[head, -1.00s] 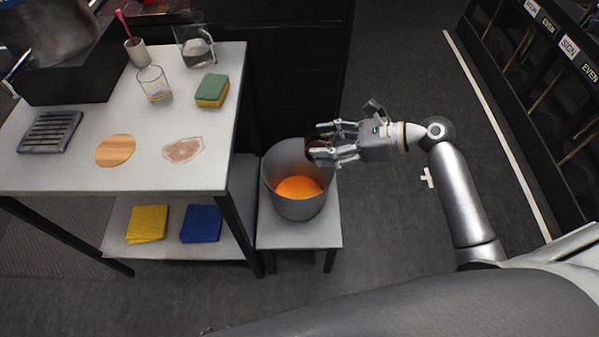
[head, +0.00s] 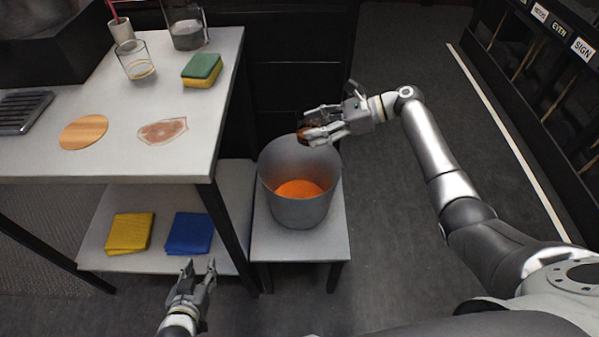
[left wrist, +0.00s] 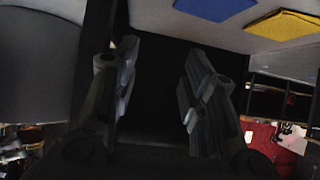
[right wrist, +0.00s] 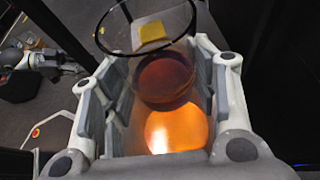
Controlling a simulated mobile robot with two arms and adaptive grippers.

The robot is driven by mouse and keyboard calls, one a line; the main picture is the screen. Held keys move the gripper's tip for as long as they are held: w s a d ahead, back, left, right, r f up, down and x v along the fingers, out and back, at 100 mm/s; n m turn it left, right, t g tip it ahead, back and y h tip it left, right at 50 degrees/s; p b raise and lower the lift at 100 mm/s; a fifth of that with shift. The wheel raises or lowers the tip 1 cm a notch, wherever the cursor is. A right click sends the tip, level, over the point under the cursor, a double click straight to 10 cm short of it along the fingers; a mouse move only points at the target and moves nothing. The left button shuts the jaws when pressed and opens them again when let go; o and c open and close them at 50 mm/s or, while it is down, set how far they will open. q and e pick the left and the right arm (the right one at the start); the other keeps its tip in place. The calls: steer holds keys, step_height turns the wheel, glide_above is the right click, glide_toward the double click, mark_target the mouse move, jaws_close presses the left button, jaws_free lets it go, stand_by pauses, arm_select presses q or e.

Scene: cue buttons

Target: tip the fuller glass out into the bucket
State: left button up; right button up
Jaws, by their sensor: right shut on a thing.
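My right gripper (head: 306,133) is shut on a clear glass holding dark amber liquid, over the far rim of the grey bucket (head: 272,190). In the right wrist view the glass (right wrist: 165,75) sits between the fingers (right wrist: 160,105), with a bright orange patch low in it. I cannot tell its exact tilt or whether liquid is leaving it. Orange shows in the bottom of the bucket. The other glass (head: 136,62) stands upright on the table, nearly empty with a thin yellowish band. My left gripper (head: 199,272) is open and empty, low in front of the shelf.
The bucket stands on a low stand (head: 300,246).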

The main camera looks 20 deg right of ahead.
arm_select(q)
step_height(320, 180, up, 18)
steer(key=w+t+h+b, duration=0.1)
steer(key=t+b, duration=0.5)
steer(key=b, duration=0.6)
steer(key=shift+w+d, duration=0.15)
steer(key=shift+d, duration=0.3)
arm_select(e)
steer(key=w+d+f, duration=0.4)
steer(key=w+d, duration=0.2)
steer(key=w, duration=0.1)
steer(key=shift+w+d+f+n, duration=0.15)
steer(key=shift+d+n, duration=0.15)
steer(key=shift+n, duration=0.1)
